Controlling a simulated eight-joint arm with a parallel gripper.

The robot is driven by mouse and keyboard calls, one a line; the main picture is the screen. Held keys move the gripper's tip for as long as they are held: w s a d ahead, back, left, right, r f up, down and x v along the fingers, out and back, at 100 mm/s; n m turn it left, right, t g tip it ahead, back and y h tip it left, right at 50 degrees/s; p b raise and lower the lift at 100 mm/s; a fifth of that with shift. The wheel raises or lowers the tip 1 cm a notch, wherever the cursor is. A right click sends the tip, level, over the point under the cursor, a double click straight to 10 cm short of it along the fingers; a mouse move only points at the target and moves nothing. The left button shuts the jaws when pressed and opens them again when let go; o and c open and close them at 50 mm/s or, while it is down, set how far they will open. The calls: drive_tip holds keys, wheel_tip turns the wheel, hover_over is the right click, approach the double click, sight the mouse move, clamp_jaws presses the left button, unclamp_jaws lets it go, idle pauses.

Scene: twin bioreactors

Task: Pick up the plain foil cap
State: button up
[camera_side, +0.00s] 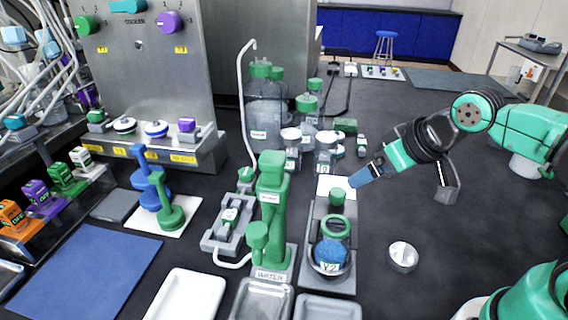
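A round silver disc (403,257), which looks like the foil cap, lies flat on the dark bench right of the green-and-grey stand. A small mark shows on its top, too small to read. My gripper (361,177) has blue fingertips and hangs in the air above and left of the disc, clear of it. It is tilted down to the left, near the top of the stand. Its fingers overlap in this view, so I cannot tell whether they are open or shut. Nothing shows held in it.
A green WATER dispenser (271,215) stands farther left. Silver-lidded jars (291,134) and green-capped bottles are behind. The bench around the disc's right side is clear.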

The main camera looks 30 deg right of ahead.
drive_tip(key=shift+o, duration=0.5)
wheel_tip(320, 180, up, 5)
drive_tip(key=m+g+y, duration=0.2)
drive_tip(key=m+g, duration=0.2)
drive_tip(key=g, duration=0.7)
hover_over(404, 252)
drive_tip(key=w, duration=0.2)
drive_tip(key=f, duration=0.8)
drive_tip(key=d+f, duration=0.1)
drive_tip(key=f, duration=0.3)
drive_tip(key=shift+w+f, duration=0.15)
drive_tip(key=shift+f, duration=0.1)
drive_tip(key=shift+a+f, duration=0.1)
drive_tip(key=shift+f, duration=0.7)
drive_tip(key=shift+m, duration=0.3)
drive_tip(key=shift+s+x, duration=0.1)
drive_tip(key=shift+x, duration=1.1)
drive_tip(key=shift+s+x, duration=0.15)
drive_tip(key=shift+x, duration=1.05)
drive_tip(key=shift+r, duration=0.1)
